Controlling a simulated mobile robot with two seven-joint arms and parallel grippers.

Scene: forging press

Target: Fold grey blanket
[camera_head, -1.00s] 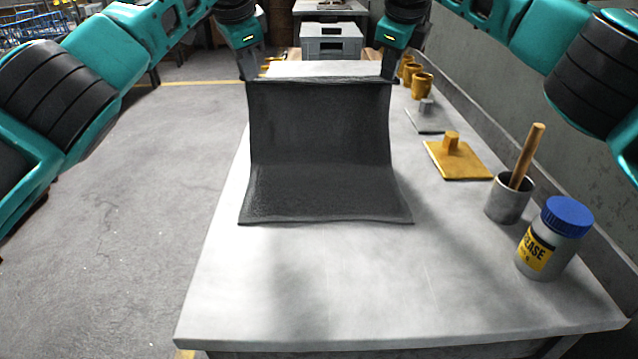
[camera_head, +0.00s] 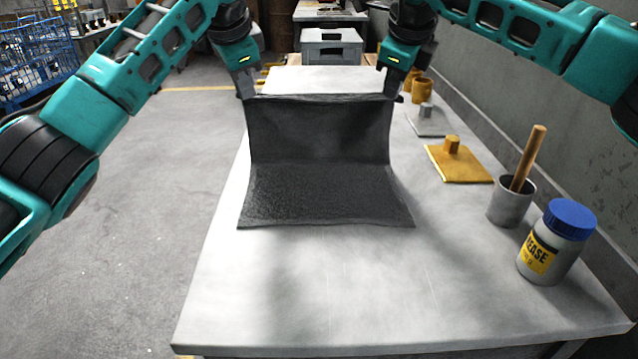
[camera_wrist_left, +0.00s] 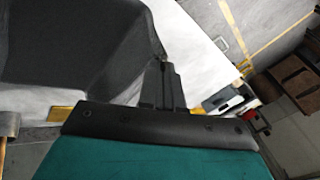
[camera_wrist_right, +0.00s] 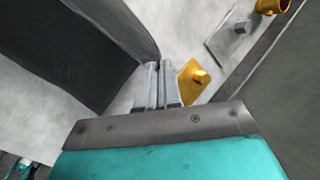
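The grey blanket (camera_head: 325,195) is dark. Its near part lies flat on the table and its far part is held up like a low wall. My left gripper (camera_head: 247,94) is shut on the blanket's raised left corner. My right gripper (camera_head: 391,95) is shut on the raised right corner. The blanket's top edge runs nearly straight between them. In the left wrist view the blanket (camera_wrist_left: 75,50) runs to the left gripper's fingertips (camera_wrist_left: 160,62). In the right wrist view the blanket (camera_wrist_right: 75,45) meets the right gripper's closed fingertips (camera_wrist_right: 157,66). The table behind the raised part is partly hidden.
The pale table (camera_head: 330,300) is bare in front of the blanket. Along its right side stand a grease jar (camera_head: 552,242), a metal cup (camera_head: 511,201) with a wooden handle, a yellow plate with a knob (camera_head: 459,164) and yellow cups (camera_head: 421,90). A grey crate (camera_head: 331,47) stands beyond.

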